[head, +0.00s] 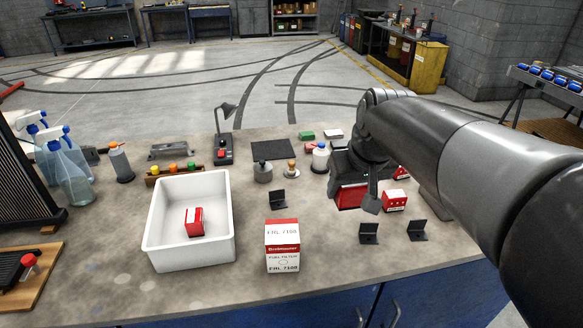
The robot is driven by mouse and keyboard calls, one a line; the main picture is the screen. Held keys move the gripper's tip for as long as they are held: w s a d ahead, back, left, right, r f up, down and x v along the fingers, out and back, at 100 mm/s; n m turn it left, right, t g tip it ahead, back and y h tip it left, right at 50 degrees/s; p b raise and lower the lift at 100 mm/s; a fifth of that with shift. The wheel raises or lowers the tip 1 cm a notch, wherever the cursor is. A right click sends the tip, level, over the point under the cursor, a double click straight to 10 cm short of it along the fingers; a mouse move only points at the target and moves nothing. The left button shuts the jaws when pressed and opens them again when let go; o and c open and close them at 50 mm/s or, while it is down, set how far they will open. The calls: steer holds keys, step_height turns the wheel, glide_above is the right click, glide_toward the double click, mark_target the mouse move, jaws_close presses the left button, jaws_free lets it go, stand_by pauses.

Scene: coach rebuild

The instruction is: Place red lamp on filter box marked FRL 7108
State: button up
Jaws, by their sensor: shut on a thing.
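The filter box marked FRL 7108 (283,262) stands upright on the near middle of the bench. It is white with a red band, and its top is bare. My gripper (353,195) is to the right of and beyond the box, shut on a red block-like thing, which I take as the red lamp (349,197). The lamp shows between the fingers, partly hidden by the gripper. I cannot tell how high it is above the bench.
A white tray (161,247) with a small red-and-white box (195,221) stands left of the filter box. A red-and-white box (395,201) is right of my gripper. Small black stands (369,234) are nearby. Spray bottles (72,177) stand at left.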

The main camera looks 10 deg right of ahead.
glide_above(293, 222)
steer(key=s, duration=0.1)
steer(key=f, duration=0.7)
steer(key=shift+s, duration=0.2)
steer(key=shift+f, duration=1.95)
steer(key=shift+f, duration=0.1)
steer(key=o, duration=1.1)
steer(key=v, duration=1.2)
steer(key=shift+t, duration=0.5)
steer(key=s+d+f, duration=0.1)
steer(key=s, duration=0.3)
steer(key=s+d+f, duration=0.1)
steer(key=s, duration=0.3)
steer(key=s+d+f, duration=0.1)
steer(key=s+d, duration=0.1)
steer(key=s, duration=0.2)
steer(key=shift+f, duration=0.25)
